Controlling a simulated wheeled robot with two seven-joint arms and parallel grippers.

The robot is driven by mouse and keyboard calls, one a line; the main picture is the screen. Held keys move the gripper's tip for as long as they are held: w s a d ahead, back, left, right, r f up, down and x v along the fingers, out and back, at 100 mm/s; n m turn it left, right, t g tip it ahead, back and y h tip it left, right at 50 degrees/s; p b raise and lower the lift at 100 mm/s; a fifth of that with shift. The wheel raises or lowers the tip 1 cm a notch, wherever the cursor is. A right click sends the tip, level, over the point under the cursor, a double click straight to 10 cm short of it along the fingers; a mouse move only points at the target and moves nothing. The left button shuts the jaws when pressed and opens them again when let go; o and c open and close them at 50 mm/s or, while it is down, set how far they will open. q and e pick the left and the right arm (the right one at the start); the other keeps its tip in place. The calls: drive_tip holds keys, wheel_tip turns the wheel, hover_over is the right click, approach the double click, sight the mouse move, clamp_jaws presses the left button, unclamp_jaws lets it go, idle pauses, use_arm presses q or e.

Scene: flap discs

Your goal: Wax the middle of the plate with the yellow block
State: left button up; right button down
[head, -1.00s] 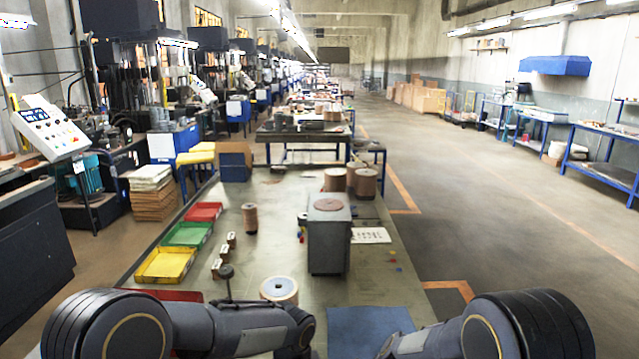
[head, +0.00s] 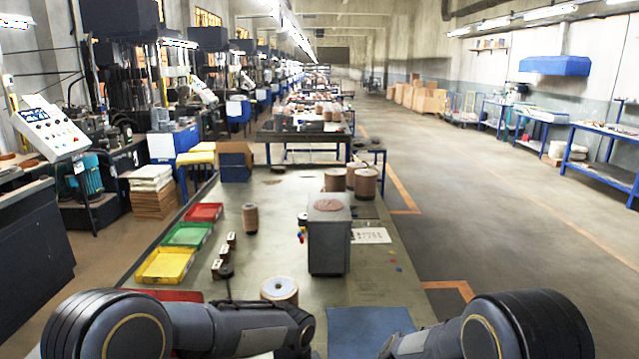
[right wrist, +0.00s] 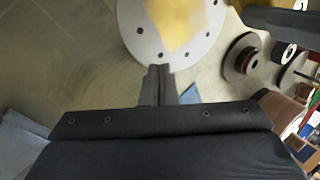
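A pale round plate (right wrist: 203,44) with small dark holes near its rim shows at the top of the right wrist view, cut off by the frame edge. A yellow, irregular, soft-edged area (right wrist: 180,22) covers its middle. I cannot tell whether this is the yellow block or a layer of wax. My right gripper (right wrist: 160,68) is just below the plate's near edge in that view. Its fingers are together, and I see nothing between them. In the head view only my arm links show at the bottom. My left gripper is not visible there.
A grey box-shaped stand (head: 328,243) with a brown disc on top stands mid-table. A spool (head: 279,290) and a blue mat (head: 368,328) lie nearer. Yellow (head: 167,265), green (head: 188,234) and red (head: 205,212) trays line the left edge. Dark discs (right wrist: 243,58) lie right of the plate.

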drive_tip(key=shift+f, duration=1)
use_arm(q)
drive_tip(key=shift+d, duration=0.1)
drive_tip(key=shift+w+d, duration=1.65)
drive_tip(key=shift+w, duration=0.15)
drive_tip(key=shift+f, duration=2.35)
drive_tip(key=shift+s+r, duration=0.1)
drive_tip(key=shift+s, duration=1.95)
use_arm(e)
drive_tip(key=shift+a, duration=0.1)
